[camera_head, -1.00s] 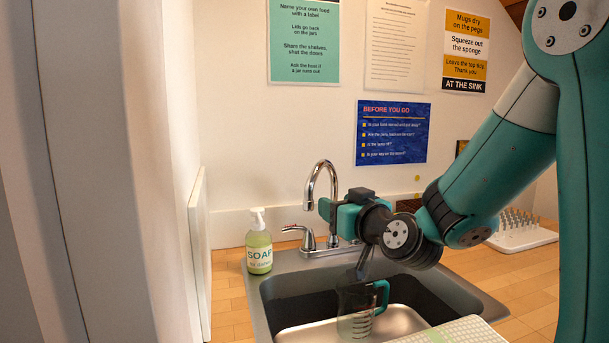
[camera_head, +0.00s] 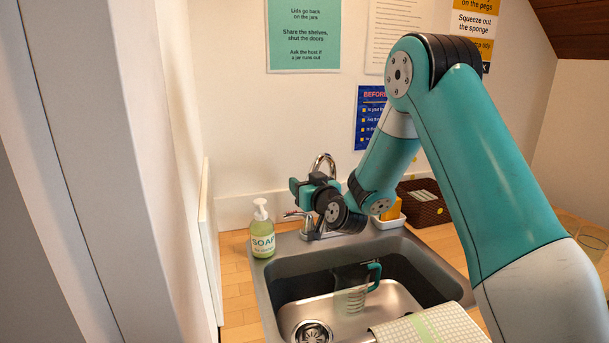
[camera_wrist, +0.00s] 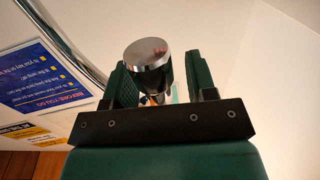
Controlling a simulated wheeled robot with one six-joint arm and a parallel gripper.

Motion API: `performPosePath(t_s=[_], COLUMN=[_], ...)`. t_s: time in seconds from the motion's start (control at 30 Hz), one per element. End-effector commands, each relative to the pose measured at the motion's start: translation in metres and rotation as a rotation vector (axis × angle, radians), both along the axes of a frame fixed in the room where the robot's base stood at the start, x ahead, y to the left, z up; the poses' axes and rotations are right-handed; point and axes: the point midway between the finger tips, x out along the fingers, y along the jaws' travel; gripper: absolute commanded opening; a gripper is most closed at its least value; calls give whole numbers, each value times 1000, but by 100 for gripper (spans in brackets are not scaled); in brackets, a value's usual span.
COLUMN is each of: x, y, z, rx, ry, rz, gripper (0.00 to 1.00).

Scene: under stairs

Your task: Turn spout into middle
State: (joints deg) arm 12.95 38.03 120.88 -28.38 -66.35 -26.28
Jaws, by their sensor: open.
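The chrome spout (camera_head: 325,160) arches up behind my gripper (camera_head: 308,188) at the back of the sink. Its lower part is mostly hidden by my gripper and wrist. In the wrist view, a chrome cylinder end, apparently the spout's nozzle (camera_wrist: 148,68), lies between the two spread fingers of my gripper (camera_wrist: 160,78). A gap shows at its right; whether the left finger touches it I cannot tell. A chrome tube (camera_wrist: 65,38) runs along the upper left there. The sink (camera_head: 262,292) is below, with the drain (camera_head: 312,334) at its front left.
A clear jug (camera_head: 350,298) with a teal handle stands in the sink. A soap bottle (camera_head: 262,240) is left of the sink. A sponge dish (camera_head: 390,223) and brown basket (camera_head: 425,208) are behind right. A cloth (camera_head: 435,326) lies over the front edge.

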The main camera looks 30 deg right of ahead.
Motion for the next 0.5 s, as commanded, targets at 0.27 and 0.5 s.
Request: performPosePath(t_s=[0.27, 0.5], x=[2, 2], y=[0, 1], z=[-1, 0], rx=[-1, -1], ry=[0, 0], rz=[0, 1], gripper=[52, 3])
